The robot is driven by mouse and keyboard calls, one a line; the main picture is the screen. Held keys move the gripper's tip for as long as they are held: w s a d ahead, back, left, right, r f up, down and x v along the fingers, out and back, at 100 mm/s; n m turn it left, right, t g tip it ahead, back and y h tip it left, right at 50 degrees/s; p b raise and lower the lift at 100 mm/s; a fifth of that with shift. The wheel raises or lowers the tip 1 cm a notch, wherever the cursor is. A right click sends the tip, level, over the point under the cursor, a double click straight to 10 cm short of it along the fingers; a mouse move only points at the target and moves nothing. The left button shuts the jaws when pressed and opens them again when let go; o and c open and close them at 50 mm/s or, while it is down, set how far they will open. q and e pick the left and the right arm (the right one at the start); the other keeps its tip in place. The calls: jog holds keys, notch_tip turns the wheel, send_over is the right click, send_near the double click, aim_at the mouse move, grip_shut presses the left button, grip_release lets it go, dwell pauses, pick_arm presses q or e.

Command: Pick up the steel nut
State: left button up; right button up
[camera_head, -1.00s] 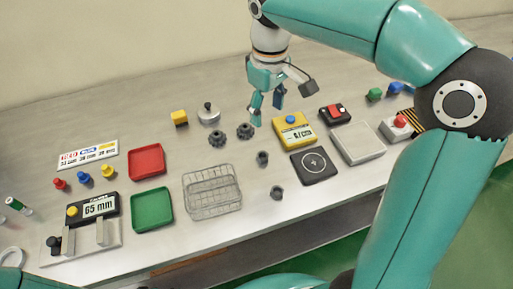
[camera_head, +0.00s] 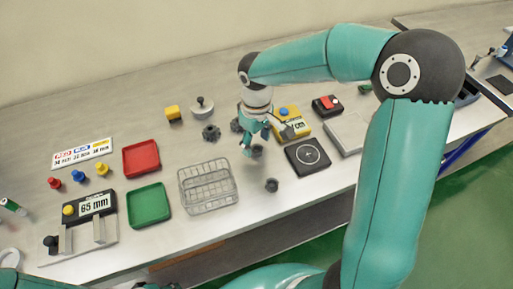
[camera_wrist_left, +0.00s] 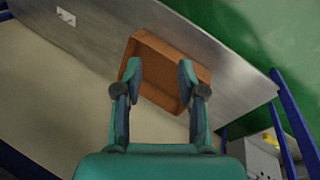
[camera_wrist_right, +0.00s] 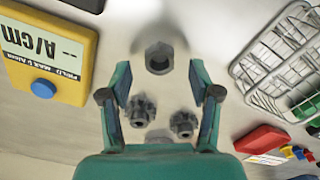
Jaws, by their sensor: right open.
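A dark grey nut (camera_head: 257,151) lies on the bench below my right gripper, partly covered by it in the head view. It also shows in the right wrist view (camera_wrist_right: 159,58), with a round hole, just ahead of and between the fingertips. A second small dark piece like it (camera_head: 271,185) lies nearer the bench's front edge. My right gripper (camera_wrist_right: 160,76) is open and empty, pointing down above the bench. My left gripper (camera_wrist_left: 160,72) is open and empty, away from the nuts, facing a brown open box (camera_wrist_left: 160,62).
Two dark toothed knobs (camera_wrist_right: 140,110) (camera_wrist_right: 183,123) lie behind the nut, close to the right fingers. A wire basket (camera_head: 208,188) stands to the left. A yellow meter (camera_head: 291,120) and a black round-marked pad (camera_head: 307,157) are to the right. Green (camera_head: 149,204) and red trays (camera_head: 141,159) lie further left.

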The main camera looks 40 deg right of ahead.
notch_tip(320, 180, down, 2)
jog(key=shift+f, duration=0.1)
grip_shut()
dwell(0.4)
jog(key=shift+r, duration=0.2)
